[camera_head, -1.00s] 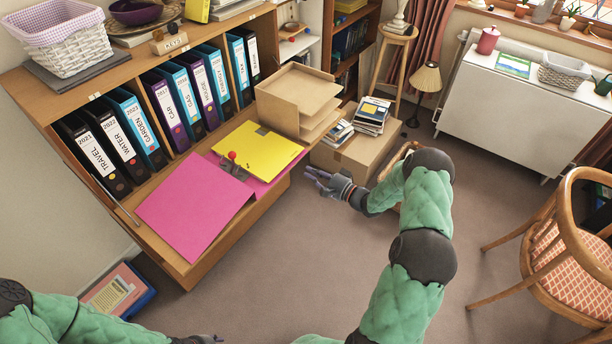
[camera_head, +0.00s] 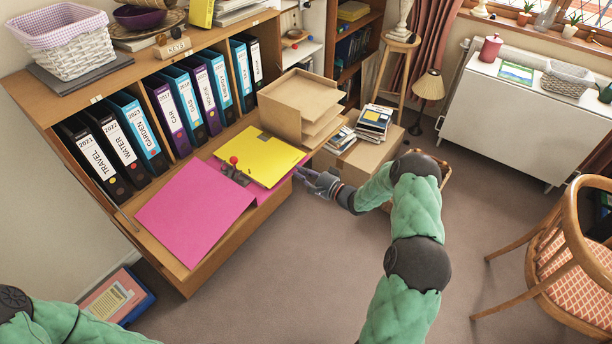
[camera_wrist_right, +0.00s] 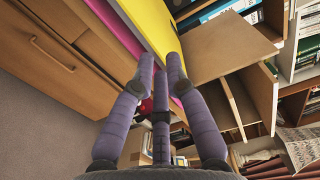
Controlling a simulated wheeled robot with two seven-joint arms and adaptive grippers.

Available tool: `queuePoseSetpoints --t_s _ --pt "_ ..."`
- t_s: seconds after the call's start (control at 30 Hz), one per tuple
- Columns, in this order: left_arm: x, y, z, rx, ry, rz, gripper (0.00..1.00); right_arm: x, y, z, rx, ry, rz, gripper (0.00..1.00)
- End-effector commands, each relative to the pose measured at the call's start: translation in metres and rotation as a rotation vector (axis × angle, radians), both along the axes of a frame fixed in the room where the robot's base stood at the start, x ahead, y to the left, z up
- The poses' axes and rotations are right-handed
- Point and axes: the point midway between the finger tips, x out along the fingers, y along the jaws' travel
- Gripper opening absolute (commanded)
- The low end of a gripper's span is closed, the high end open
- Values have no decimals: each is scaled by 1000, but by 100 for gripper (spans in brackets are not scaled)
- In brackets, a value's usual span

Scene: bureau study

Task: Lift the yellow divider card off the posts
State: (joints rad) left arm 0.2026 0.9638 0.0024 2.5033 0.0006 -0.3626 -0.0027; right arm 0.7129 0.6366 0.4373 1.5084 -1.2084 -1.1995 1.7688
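The yellow divider card (camera_head: 272,158) lies flat over pink sheet in the opened pink binder (camera_head: 195,215) on the bureau's ledge. A metal mechanism with a red knob (camera_head: 233,160) sits at the card's left edge; the posts are too small to make out. My right gripper (camera_head: 301,176) is beside the card's front right edge, slightly below it, with fingers pointing toward it. In the right wrist view the gripper (camera_wrist_right: 161,62) has its fingers apart, and the yellow card (camera_wrist_right: 158,22) shows just beyond the tips. Contact cannot be told. My left gripper is out of view.
A wooden letter tray (camera_head: 300,100) stands right behind the card. A cardboard box (camera_head: 360,160) with books on it stands close to my right gripper. Several ring binders (camera_head: 160,110) line the shelf behind.

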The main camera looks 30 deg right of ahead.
Motion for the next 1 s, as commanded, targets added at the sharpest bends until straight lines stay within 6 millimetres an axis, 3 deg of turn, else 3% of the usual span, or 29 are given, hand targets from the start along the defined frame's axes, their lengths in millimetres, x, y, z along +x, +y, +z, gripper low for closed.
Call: queuePoseSetpoints --t_s 0.5,1.0 --pt "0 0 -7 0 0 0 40 26 11 -1 0 0 1 15" --pt "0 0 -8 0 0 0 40 31 12 0 0 1 0 15"
